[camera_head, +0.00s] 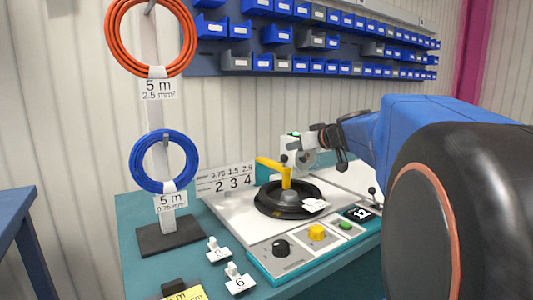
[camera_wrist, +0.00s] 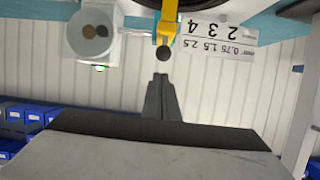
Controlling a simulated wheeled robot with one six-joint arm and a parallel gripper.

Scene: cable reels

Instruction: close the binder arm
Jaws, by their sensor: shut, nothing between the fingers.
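A white box-like unit (camera_wrist: 92,35) is close by at the upper left of the wrist view. A stand with an orange coil (camera_head: 151,72) and a blue coil (camera_head: 133,164) is left of the machine. A control panel (camera_head: 318,240) with knobs lies in front. Blue bins line the wall.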

